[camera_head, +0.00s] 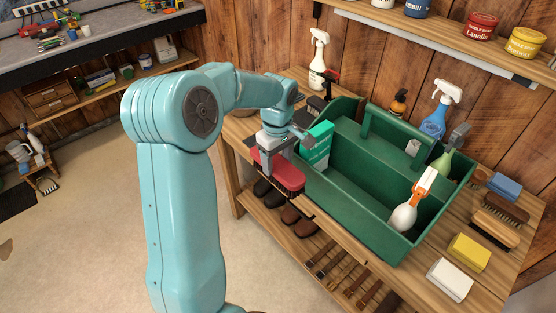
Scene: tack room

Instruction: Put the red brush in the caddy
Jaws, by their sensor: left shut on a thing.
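The red brush (284,173) is at the left end of the green caddy (345,211), over the bench's front left edge. My left gripper (273,160) is above the brush and shut on it. I cannot tell whether the brush touches the bench. The caddy stands on the wooden bench. It holds a white bottle with an orange trigger (405,214) at its front right and a teal box (317,146) at its left end. Part of the brush is hidden by the gripper. My right gripper is not in view.
Right of the caddy lie brushes (498,226), a yellow sponge (468,252), a white block (450,279) and a blue block (504,186). A white spray bottle (318,60) stands behind on the left. Shoes (291,213) and straps sit on the shelf below.

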